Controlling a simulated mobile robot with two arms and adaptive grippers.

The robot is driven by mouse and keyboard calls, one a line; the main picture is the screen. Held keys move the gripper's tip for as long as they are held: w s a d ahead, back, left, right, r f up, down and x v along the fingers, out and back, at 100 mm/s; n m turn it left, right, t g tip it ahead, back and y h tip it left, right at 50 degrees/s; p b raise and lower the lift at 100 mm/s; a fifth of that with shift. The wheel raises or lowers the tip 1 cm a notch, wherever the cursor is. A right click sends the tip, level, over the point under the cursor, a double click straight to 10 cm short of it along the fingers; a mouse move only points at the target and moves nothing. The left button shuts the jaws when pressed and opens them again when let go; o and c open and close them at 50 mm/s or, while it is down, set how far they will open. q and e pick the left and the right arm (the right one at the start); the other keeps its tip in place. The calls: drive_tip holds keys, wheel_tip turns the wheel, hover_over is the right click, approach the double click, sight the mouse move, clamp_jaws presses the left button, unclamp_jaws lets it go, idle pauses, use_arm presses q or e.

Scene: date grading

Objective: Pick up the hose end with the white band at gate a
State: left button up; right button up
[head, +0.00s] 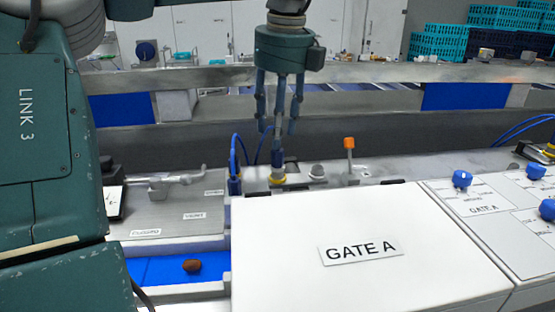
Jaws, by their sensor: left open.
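My left gripper (277,131) hangs fingers down behind the white cover marked GATE A (290,225). Its fingers are apart and look empty. Just below it, a yellow-ringed fitting (278,180) sits on the metal ledge; a dark blue piece (290,160) shows near the fingertips, too small to name surely. Thin blue hoses (236,150) rise beside a blue fitting (235,186), left of the gripper. I cannot make out a white band on any hose end. My right gripper is not in view.
An orange-topped lever (349,146) and a grey knob (317,172) stand right of the yellow-ringed fitting. A panel with blue knobs (461,179) lies at right. A brown date (192,266) lies on the blue belt (150,270). A metal rail (400,73) crosses behind.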

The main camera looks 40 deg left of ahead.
sight(278, 164)
use_arm(q)
wheel_tip(278, 164, down, 5)
drive_tip(key=shift+w+f+p, duration=0.1)
drive_tip(key=shift+p, duration=1.05)
drive_tip(key=shift+f, duration=0.3)
drive_tip(key=shift+c, duration=0.8)
drive_tip(key=c, duration=0.8)
clamp_jaws()
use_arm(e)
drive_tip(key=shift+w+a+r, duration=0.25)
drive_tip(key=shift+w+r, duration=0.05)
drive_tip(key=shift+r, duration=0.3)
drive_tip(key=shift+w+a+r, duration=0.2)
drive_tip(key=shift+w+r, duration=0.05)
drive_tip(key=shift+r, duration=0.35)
